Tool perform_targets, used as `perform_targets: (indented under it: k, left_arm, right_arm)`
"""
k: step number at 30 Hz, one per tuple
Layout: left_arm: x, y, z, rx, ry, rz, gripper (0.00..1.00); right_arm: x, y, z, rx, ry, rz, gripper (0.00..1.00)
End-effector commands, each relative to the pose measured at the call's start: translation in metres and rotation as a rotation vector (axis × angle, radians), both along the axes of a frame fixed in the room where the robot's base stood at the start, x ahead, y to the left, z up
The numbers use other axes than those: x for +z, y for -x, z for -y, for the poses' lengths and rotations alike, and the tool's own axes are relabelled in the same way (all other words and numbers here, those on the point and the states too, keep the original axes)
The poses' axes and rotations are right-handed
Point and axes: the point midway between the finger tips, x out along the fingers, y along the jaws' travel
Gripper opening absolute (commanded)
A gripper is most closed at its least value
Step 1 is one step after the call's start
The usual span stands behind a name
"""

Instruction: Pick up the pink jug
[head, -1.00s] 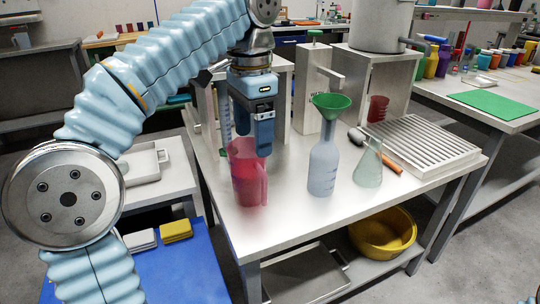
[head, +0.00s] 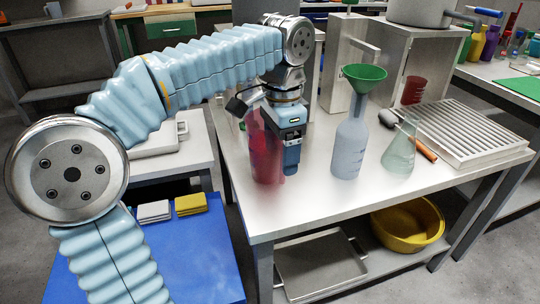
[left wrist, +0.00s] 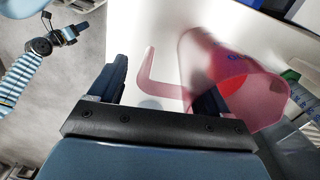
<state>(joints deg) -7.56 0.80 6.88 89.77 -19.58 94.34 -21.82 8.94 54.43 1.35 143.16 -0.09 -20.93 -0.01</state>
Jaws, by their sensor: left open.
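The pink jug (head: 263,150) stands upright on the metal table, translucent, near its left edge. My left gripper (head: 291,166) is open and points down at the jug's right side, overlapping it in the head view. In the left wrist view, the jug (left wrist: 235,65) lies to the right, with its handle (left wrist: 146,72) between the two fingers of my left gripper (left wrist: 160,88). One finger is beyond the handle; the other overlaps the jug's rim and seems to be inside its mouth. Contact cannot be told. My right gripper (left wrist: 68,34) shows small at the left wrist view's left edge, its jaws unclear.
A blue-grey flask (head: 351,145) with a green funnel (head: 364,73) stands right of my gripper, beside a clear conical flask (head: 399,153). A slatted rack (head: 475,132) lies farther right. The table front (head: 300,205) is clear. A yellow bowl (head: 408,225) sits on the lower shelf.

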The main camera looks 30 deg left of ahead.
Motion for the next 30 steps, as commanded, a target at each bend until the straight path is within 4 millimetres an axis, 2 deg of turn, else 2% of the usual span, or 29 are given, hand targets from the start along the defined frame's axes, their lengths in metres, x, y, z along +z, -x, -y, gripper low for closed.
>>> perform_targets:
  k: [3,10,25,26,30]
  left_arm:
    - [-0.013,0.0003,-0.0001,-0.001,0.0,-0.001,0.78]
    - [-0.0139,-0.0001,0.0001,-0.001,0.001,0.001,0.78]
    - [-0.0137,0.0,0.0004,-0.001,0.001,0.0,0.03]
    - [-0.0137,0.0,0.0004,-0.001,0.001,0.0,0.0]
    - [-0.013,-0.0001,0.0004,-0.001,0.001,0.002,0.0]
  right_arm:
    - [-0.0035,-0.0006,0.0011,-0.002,0.001,0.001,0.43]
    - [-0.0029,-0.0007,0.0013,-0.002,0.002,0.001,0.43]
    - [-0.0028,-0.0008,0.0011,-0.002,0.001,0.001,0.43]
    - [-0.0028,-0.0008,0.0011,-0.002,0.001,0.001,0.43]
    - [-0.0027,-0.0007,0.001,-0.002,0.001,0.001,0.43]
